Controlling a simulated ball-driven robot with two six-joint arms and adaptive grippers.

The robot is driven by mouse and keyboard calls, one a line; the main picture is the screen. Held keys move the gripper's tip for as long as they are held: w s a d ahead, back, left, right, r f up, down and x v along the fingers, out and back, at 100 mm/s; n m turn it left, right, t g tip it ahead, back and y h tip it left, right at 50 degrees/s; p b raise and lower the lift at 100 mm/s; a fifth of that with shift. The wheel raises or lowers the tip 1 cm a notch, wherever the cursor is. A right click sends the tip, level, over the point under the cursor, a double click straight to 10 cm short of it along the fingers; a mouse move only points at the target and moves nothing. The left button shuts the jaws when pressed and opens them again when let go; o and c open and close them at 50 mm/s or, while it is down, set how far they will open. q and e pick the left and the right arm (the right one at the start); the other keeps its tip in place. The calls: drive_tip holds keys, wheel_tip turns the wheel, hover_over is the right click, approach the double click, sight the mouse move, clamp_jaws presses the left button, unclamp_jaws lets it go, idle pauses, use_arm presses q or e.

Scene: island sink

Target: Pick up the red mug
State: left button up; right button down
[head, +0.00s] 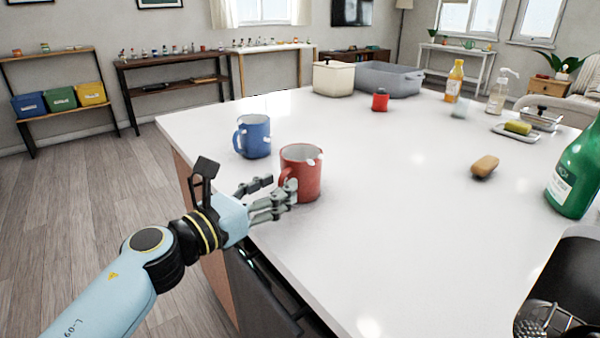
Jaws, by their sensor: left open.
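The red mug (304,176) stands upright on the white island top near its left edge, with its handle on the left side, toward my gripper. My left gripper (280,189) comes in from the left and is open. Its fingers are right at the mug's handle side, and one finger overlaps the lower left of the mug in the head view. I cannot tell whether the fingers touch the mug or straddle the handle. Part of the handle and lower left side is hidden by the fingers. My right gripper is not in view.
A blue mug (253,136) stands just behind and left of the red mug. A small red object (380,101), a cream pot (333,79) and a grey basin (389,80) are farther back. A brown sponge-like item (485,166) and a green bottle (577,176) are right. The middle is clear.

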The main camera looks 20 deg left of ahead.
use_arm(q)
drive_tip(key=shift+x, duration=0.95)
clamp_jaws()
